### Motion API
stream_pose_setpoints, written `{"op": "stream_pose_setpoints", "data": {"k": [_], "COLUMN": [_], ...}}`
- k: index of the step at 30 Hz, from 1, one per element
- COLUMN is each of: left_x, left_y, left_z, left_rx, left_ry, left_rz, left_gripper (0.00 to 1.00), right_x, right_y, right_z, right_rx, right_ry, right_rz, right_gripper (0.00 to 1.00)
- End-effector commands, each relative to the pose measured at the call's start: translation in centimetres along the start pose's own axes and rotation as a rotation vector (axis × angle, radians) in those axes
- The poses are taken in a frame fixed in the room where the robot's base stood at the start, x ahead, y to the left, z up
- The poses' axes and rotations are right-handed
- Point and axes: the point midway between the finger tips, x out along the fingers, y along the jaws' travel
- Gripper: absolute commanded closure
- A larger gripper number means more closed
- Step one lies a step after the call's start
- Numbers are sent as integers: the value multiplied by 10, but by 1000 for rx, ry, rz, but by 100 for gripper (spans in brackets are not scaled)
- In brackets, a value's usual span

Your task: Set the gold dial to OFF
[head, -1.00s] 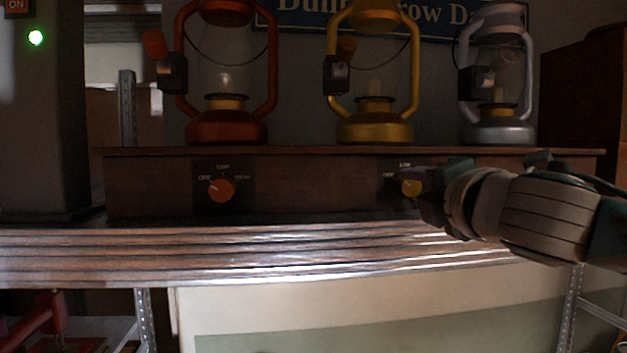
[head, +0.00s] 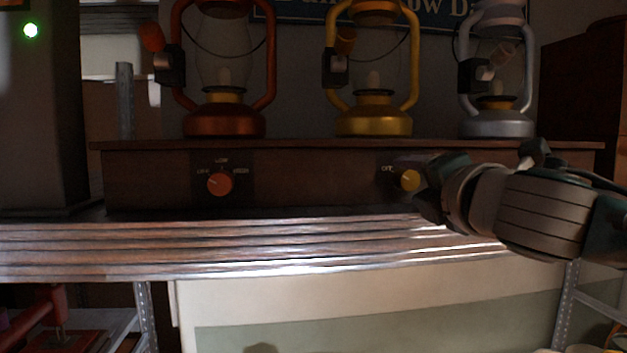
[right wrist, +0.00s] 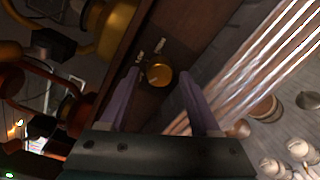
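The gold dial (head: 410,180) sits on the dark front panel of the wooden shelf, below the yellow lantern (head: 373,120). An OFF label shows at its upper left; its other labels are mostly hidden by my gripper. I cannot tell clearly where its pointer stands. My right gripper (head: 428,184) is just right of the dial in the head view. In the right wrist view the gripper (right wrist: 159,80) is open, and the gold dial (right wrist: 158,74) shows between its two purple fingertips. I cannot tell whether they touch it. My left gripper is not in view.
An orange dial (head: 219,184) is on the same panel to the left, below the red lantern (head: 223,122). A grey lantern (head: 497,122) stands at the right. A slatted wooden counter (head: 250,250) runs below the panel. A green light (head: 31,30) glows at upper left.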

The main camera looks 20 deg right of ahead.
Motion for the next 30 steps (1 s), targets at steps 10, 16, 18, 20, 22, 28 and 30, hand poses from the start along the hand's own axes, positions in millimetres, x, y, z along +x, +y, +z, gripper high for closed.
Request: {"op": "stream_pose_setpoints", "data": {"k": [10, 16, 18, 20, 22, 28, 30], "left_x": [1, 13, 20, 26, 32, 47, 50], "left_y": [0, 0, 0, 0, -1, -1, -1], "left_z": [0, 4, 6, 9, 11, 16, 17], "left_rx": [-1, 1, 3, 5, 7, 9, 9], "left_ry": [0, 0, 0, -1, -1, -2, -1], "left_rz": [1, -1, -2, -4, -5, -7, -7], "left_gripper": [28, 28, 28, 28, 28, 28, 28], "right_x": [-2, -19, -30, -41, -53, -83, -90], "right_y": [0, -3, -4, -4, -5, -3, -2], "right_z": [0, -2, -3, -3, -3, -2, -2], "right_rx": [1, 1, 0, 0, -2, -1, 1], "right_ry": [0, 1, 3, 2, 3, 1, 1], "right_rz": [1, 3, 3, 3, 3, 2, 2], "right_gripper": [29, 29, 29, 29, 29, 29, 29]}}
